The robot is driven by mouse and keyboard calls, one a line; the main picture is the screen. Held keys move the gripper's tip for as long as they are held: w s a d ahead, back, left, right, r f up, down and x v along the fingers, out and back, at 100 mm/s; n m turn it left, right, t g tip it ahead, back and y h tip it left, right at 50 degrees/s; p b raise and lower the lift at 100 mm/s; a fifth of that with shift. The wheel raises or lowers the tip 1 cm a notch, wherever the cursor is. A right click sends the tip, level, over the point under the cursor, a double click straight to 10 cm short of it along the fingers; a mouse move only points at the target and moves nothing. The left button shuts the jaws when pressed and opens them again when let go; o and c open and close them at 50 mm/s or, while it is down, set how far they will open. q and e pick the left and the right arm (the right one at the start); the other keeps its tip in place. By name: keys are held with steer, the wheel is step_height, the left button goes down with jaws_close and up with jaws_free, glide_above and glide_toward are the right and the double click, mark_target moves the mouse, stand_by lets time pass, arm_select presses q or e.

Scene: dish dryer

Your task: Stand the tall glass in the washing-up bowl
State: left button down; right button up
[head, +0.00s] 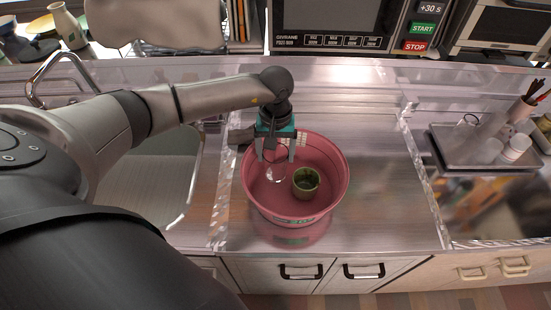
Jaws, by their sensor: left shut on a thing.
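The pink washing-up bowl (258,203) stands on the steel counter right of the sink. My left gripper (277,157) points down over the back left part of the bowl. It is shut on the clear tall glass (277,171), which looks upright, with its lower part inside the bowl's outline. I cannot tell whether the glass touches the bowl's floor. A small green cup (306,183) stands in the bowl, just right of the glass. My right gripper does not show.
The sink (150,180) with its tap (55,70) is at the left. A grey tray (447,150) with glasses and white cups stands at the right. A microwave (335,22) is behind. The counter right of the bowl (385,180) is clear.

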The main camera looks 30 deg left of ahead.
mark_target(276, 161)
arm_select(q)
steer(key=shift+f, duration=1.35)
steer(key=shift+f, duration=0.2)
jaws_free()
steer(key=shift+r, duration=0.15)
step_height(276, 161, up, 12)
steer(key=shift+r, duration=0.1)
